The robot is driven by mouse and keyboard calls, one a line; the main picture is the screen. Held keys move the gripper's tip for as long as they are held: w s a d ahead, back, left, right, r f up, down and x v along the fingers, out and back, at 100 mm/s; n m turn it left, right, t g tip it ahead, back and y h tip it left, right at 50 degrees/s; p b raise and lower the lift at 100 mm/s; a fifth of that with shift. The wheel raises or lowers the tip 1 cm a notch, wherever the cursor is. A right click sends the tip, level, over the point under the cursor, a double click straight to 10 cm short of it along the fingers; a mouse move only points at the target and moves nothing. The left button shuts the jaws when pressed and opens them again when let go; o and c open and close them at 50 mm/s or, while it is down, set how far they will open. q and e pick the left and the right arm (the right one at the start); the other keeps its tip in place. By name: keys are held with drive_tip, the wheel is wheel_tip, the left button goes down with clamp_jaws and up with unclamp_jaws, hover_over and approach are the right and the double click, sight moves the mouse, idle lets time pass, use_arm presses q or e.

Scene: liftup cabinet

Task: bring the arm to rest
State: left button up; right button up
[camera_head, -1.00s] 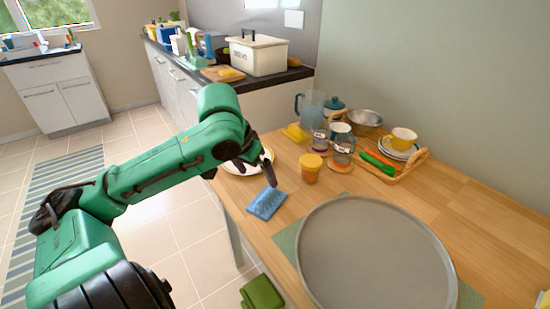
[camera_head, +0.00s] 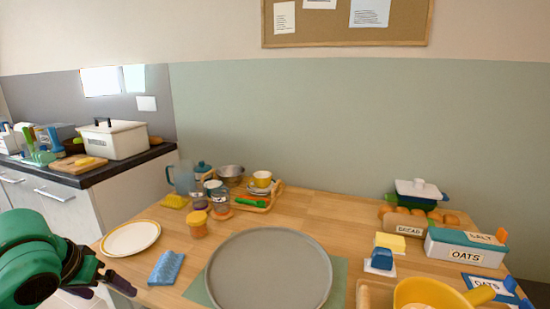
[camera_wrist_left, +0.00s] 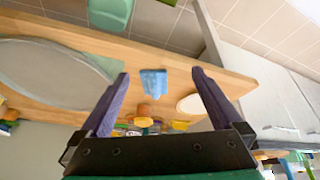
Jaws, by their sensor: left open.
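My left arm is green, with a dark-fingered left gripper (camera_head: 108,284) at the lower left of the head view, beside the wooden table's left edge. In the left wrist view the left gripper (camera_wrist_left: 160,88) has its two fingers spread wide with nothing held between them. A blue sponge-like cloth (camera_head: 166,267) lies on the table to the right of the gripper, apart from it; the cloth also shows between the fingers in the left wrist view (camera_wrist_left: 154,82). My right gripper is not in view.
A white plate (camera_head: 131,238), an orange-lidded jar (camera_head: 197,224) and a large grey round tray (camera_head: 270,270) are on the table. Cups and a bowl stand at the back. Boxes, including an oats box (camera_head: 465,249), and a yellow pan (camera_head: 432,293) crowd the right side.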

use_arm(q)
drive_tip(key=w+a+f+n+t+p, duration=0.1)
drive_tip(key=w+a+f+n+p, duration=0.3)
drive_tip(key=a+f, duration=0.75)
drive_tip(key=s+a+f+g+y+p, duration=0.1)
drive_tip(key=s+a+f, duration=0.15)
drive_tip(key=f, duration=0.55)
drive_tip(key=s+a+f+p, duration=0.1)
drive_tip(key=s+f, duration=0.3)
drive_tip(key=f, duration=0.5)
drive_tip(key=s+d+f+m+g+p, duration=0.1)
drive_tip(key=s+d+f+m+p, duration=0.1)
drive_tip(key=s+d+f, duration=0.45)
drive_tip(key=s+d+f+m+g+p, duration=0.1)
drive_tip(key=s+d+f+g, duration=0.15)
drive_tip(key=s+f, duration=0.6)
drive_tip(key=s+d+f+m+p, duration=0.1)
drive_tip(key=s+d+f+m, duration=0.1)
drive_tip(key=s+d, duration=0.4)
drive_tip(key=s+d+f+m+h, duration=0.1)
drive_tip(key=s+d+f+m, duration=0.2)
drive_tip(key=s+d, duration=0.2)
drive_tip(key=d, duration=0.3)
drive_tip(key=shift+s+d+f+p, duration=0.35)
drive_tip(key=shift+f+p, duration=0.05)
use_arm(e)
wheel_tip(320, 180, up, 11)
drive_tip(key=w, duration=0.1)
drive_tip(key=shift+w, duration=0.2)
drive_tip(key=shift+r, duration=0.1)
